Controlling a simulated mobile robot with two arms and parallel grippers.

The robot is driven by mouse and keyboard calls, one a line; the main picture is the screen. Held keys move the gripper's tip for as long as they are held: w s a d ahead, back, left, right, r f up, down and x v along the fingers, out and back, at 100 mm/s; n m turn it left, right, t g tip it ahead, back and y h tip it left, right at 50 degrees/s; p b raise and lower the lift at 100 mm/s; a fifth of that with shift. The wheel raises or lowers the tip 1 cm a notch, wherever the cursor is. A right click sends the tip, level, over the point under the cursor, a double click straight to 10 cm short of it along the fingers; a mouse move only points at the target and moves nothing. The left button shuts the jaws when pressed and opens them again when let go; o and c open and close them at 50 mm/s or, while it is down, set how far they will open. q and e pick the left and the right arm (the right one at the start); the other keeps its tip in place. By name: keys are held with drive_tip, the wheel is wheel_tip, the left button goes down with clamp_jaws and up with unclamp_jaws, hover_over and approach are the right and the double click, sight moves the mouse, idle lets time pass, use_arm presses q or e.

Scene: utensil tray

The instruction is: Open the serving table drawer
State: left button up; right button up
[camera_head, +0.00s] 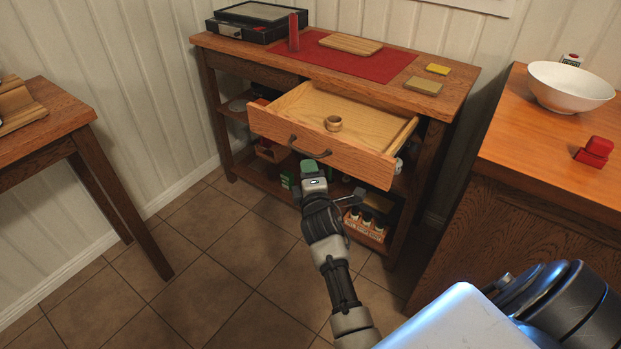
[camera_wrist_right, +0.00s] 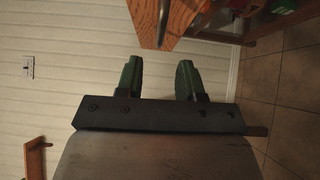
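The serving table (camera_head: 437,98) stands against the back wall. The dark curved handle (camera_head: 310,153) is on the drawer front. My right gripper (camera_head: 311,168) is just below and in front of the handle. In the right wrist view its two green fingers (camera_wrist_right: 160,68) are spread with nothing between them, and the handle (camera_wrist_right: 163,22) is beyond the fingertips, apart from them. My left gripper is not in view.
A red mat (camera_head: 365,65), a cutting board (camera_head: 346,44) and a black case (camera_head: 250,22) are on the tabletop. Bottles and a crate (camera_head: 365,225) fill the lower shelf. A counter with a white bowl (camera_head: 570,85) is at right, another table (camera_head: 50,118) at left. Tiled floor between is clear.

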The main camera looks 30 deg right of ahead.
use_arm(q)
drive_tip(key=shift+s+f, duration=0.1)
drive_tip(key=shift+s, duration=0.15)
use_arm(e)
drive_tip(key=v, duration=0.3)
drive_tip(key=shift+w, duration=0.1)
